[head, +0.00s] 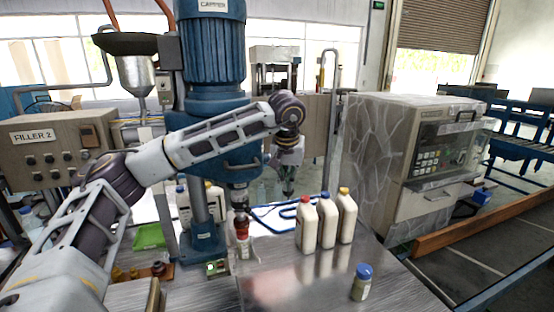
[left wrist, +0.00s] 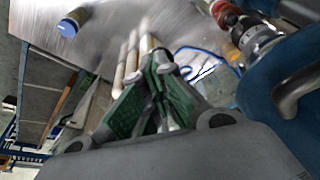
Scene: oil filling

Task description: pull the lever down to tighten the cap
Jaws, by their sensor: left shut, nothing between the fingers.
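The blue capper (head: 212,95) stands left of centre in the head view. A red-topped bottle (head: 242,246) stands under its head; the same red cap shows in the left wrist view (left wrist: 228,17) near the metal chuck (left wrist: 252,38). A grey curved lever (left wrist: 296,88) sticks out from the blue body at the right of the wrist view. My left gripper (head: 288,191) is shut and empty, pointing down, to the right of the capper head. Its green-padded fingers (left wrist: 158,60) are together and apart from the lever. My right gripper is not in view.
A blue-capped bottle (head: 361,284) is nearer the front. A FILLER 2 control box (head: 55,150) is at the left. A large grey machine (head: 410,160) stands at the right.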

